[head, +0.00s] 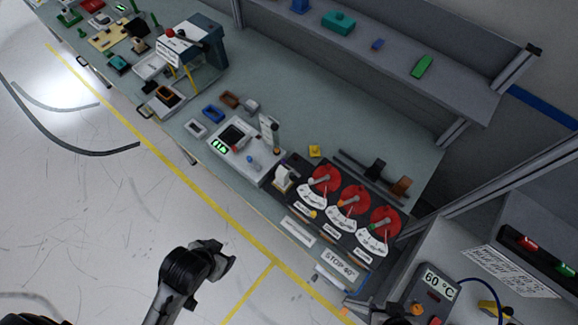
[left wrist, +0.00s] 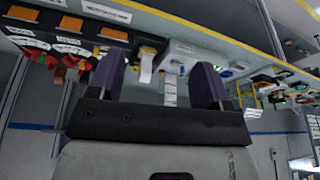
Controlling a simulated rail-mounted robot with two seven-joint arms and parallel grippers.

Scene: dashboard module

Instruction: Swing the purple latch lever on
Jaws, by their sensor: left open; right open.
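The dashboard module (head: 325,222) lies on the bench with three red dials, white scales and labels. At its left end stands a pale lever-like part (head: 283,180) on a dark block; it also shows in the left wrist view (left wrist: 146,66). A purple colour on a lever cannot be made out clearly. My left gripper (head: 226,258) is open and empty, in front of the bench edge and apart from the module. In the left wrist view its two dark purplish fingers (left wrist: 160,88) stand wide apart. My right gripper (head: 362,308) is open near the module's front right corner, partly cut off.
A white box with a green display (head: 225,146) stands left of the module. A 60 °C meter (head: 434,288) is at the lower right. A shelf (head: 390,55) runs behind the bench. The floor in front is clear, with yellow lines.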

